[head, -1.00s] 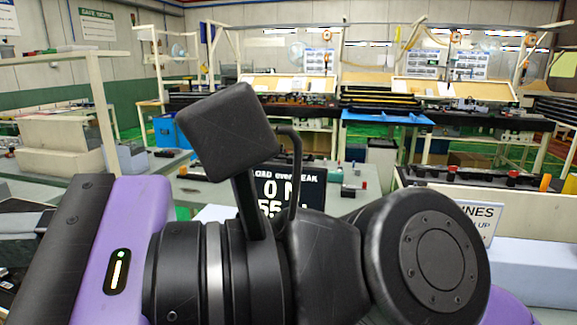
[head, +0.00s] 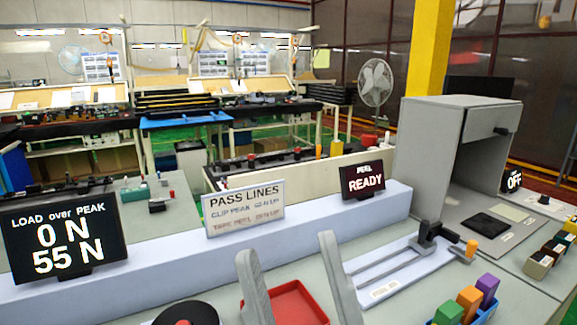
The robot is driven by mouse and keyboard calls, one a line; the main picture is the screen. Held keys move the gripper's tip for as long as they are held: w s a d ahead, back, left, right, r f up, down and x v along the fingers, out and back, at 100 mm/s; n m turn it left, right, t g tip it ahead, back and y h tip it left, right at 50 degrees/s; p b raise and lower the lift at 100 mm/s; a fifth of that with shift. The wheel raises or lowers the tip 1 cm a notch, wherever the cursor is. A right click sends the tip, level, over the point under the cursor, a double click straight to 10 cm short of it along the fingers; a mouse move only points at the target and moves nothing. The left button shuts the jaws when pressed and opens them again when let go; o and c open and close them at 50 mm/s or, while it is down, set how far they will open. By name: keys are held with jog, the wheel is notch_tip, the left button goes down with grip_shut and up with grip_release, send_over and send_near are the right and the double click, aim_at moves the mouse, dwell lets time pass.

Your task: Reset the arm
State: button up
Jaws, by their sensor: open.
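The rest of my arm is out of view.
A load display (head: 62,240) reads 0 N and 55 N. A pass lines sign (head: 243,208) and a READY display (head: 362,181) stand on a pale ledge. A sliding fixture (head: 400,266), a grey hood (head: 450,150) and a blue bin of coloured blocks (head: 487,305) are at right.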

jog(key=d+f+m+g+h, duration=0.1)
jog(key=d+f+m+h, duration=0.35)
jog(key=f, duration=0.25)
jog(key=s+d+f+m+h, duration=0.1)
jog(key=d+f+m+h, duration=0.3)
jog(key=f+h, duration=0.15)
jog(key=d+f+m+g+h, duration=0.1)
jog(key=d+f+m+h, duration=0.35)
jog(key=f, duration=0.35)
jog(key=s+d+f+g+h, duration=0.1)
jog(key=s+d+f+g, duration=0.1)
jog(key=s+f, duration=0.2)
jog(key=s+d+f+g+h+p, duration=0.1)
jog(key=s+d+f+g, duration=0.2)
jog(key=s+f, duration=0.2)
jog(key=s+d+f+m+g+h, duration=0.1)
jog(key=s+d+f+g, duration=0.1)
jog(key=s+f, duration=0.3)
jog(key=s+d, duration=0.1)
jog(key=s, duration=0.3)
jog(key=shift+s+d+f+g, duration=0.15)
jog(key=shift+s+g, duration=0.1)
jog(key=shift+g, duration=0.05)
jog(key=shift+c, duration=0.2)
jog(key=shift+c, duration=0.5)
